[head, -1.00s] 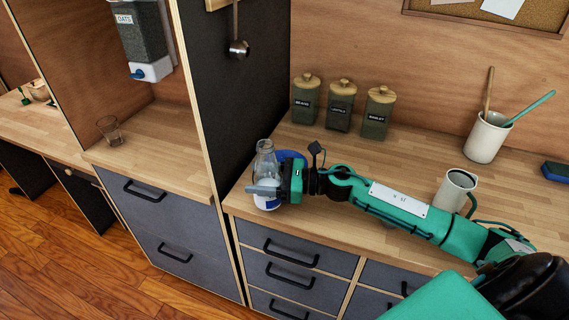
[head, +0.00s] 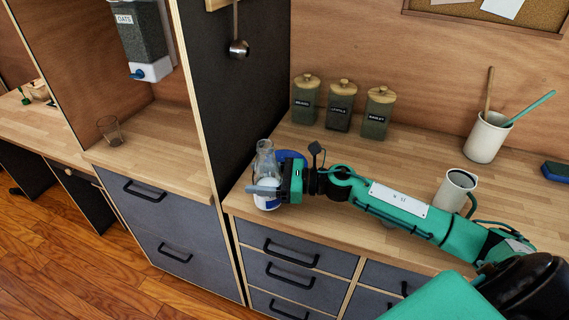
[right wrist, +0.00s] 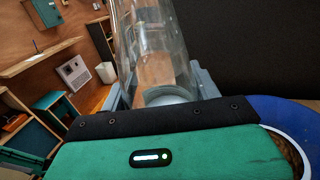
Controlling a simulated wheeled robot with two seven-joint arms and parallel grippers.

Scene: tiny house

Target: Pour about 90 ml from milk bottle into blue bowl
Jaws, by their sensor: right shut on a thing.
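The milk bottle (head: 265,159) is clear glass with white milk low inside and a blue mark near its base. It stands upright at the left front of the counter in the head view. My right gripper (head: 266,188) is shut around its body. In the right wrist view the bottle (right wrist: 150,45) rises between the fingers. The blue bowl (head: 291,155) is just behind and right of the bottle, mostly hidden by the bottle and my gripper. Its blue rim (right wrist: 285,112) shows at the right of the right wrist view. My left gripper is not in view.
Three labelled canisters (head: 340,105) stand along the back wall. A white mug (head: 456,190) is close behind my right forearm, and a utensil crock (head: 487,138) is farther back. A dark upright panel (head: 242,90) bounds the counter on the left, near the bottle.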

